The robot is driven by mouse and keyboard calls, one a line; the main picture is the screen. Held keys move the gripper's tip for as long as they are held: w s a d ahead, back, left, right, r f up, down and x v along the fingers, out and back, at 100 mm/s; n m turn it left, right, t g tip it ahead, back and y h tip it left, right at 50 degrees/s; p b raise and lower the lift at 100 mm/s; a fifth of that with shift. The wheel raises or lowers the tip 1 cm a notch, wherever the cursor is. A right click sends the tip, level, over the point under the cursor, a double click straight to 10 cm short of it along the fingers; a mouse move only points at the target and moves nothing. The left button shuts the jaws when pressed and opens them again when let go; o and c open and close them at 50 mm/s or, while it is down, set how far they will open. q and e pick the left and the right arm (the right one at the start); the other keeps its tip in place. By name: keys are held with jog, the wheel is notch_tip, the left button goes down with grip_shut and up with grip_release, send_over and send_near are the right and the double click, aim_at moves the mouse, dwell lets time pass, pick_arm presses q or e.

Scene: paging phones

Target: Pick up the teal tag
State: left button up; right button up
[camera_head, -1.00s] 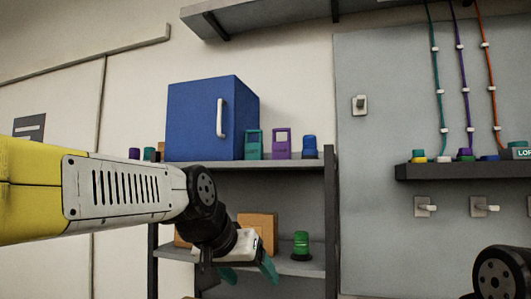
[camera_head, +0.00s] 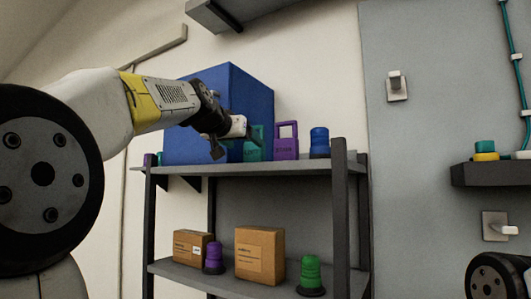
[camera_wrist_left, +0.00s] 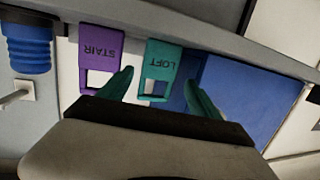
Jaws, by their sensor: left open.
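The teal tag (camera_head: 255,150) stands on the upper shelf, in front of the blue cabinet's right side and left of the purple tag (camera_head: 286,141). My left gripper (camera_head: 234,141) is raised in front of the cabinet and partly covers the teal tag. In the left wrist view, which is upside down, the teal tag (camera_wrist_left: 162,62) reads LOFT and has an open handle loop. The open fingers of the left gripper (camera_wrist_left: 160,78) lie either side of that loop in the picture. Whether they touch it cannot be told. My right gripper is not in view.
The purple tag (camera_wrist_left: 101,45) reads STAIR and stands close beside one finger. A blue lidded item (camera_head: 319,142) is further right on the upper shelf (camera_head: 300,167). The blue cabinet (camera_head: 245,92) rises behind. Boxes (camera_head: 259,256) and a green item (camera_head: 311,273) sit below.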

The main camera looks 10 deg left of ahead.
aim_at(252, 147)
pick_arm(q)
jog(key=x, duration=0.6)
jog(key=shift+w+r, duration=0.1)
jog(key=shift+w, duration=0.25)
jog(key=c, duration=1.2)
jog(key=shift+o, duration=0.2)
jog(key=shift+r, duration=0.1)
